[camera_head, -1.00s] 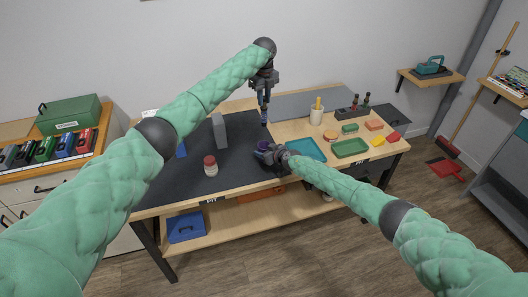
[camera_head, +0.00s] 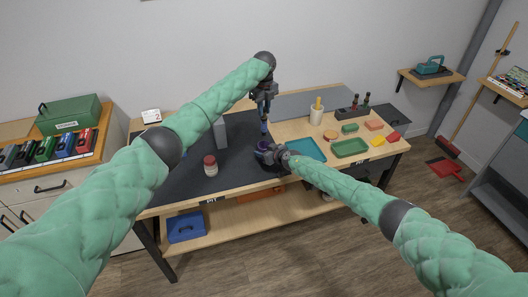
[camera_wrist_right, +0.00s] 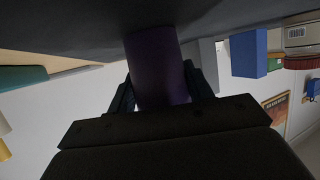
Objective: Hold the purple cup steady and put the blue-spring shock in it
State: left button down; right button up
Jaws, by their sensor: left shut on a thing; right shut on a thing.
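The purple cup (camera_head: 262,145) stands on the dark mat (camera_head: 185,178) near the front of the workbench. My right gripper (camera_head: 268,153) is shut on the cup from the right; in the right wrist view the purple cup (camera_wrist_right: 158,68) sits between its two fingers. My left gripper (camera_head: 264,108) points down above the cup and is shut on the blue-spring shock (camera_head: 264,127). The shock hangs upright, its lower end just over or at the cup's mouth. I cannot tell whether its tip is inside the rim.
A red-lidded jar (camera_head: 210,166) and a grey block (camera_head: 220,132) stand left of the cup. A teal tray (camera_head: 308,149) and a green tray (camera_head: 350,148) lie to the right. A cream holder (camera_head: 316,116) stands behind them. The mat's front left is clear.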

aim_at(264, 123)
pick_arm(q)
jog(key=shift+f, duration=3.75)
jog(key=c, duration=1.2)
grip_release()
notch_tip(264, 123, up, 12)
jog(key=shift+f, duration=0.1)
pick_arm(e)
jog(key=o, duration=1)
jog(key=shift+o, duration=0.2)
jog(key=shift+r, duration=0.1)
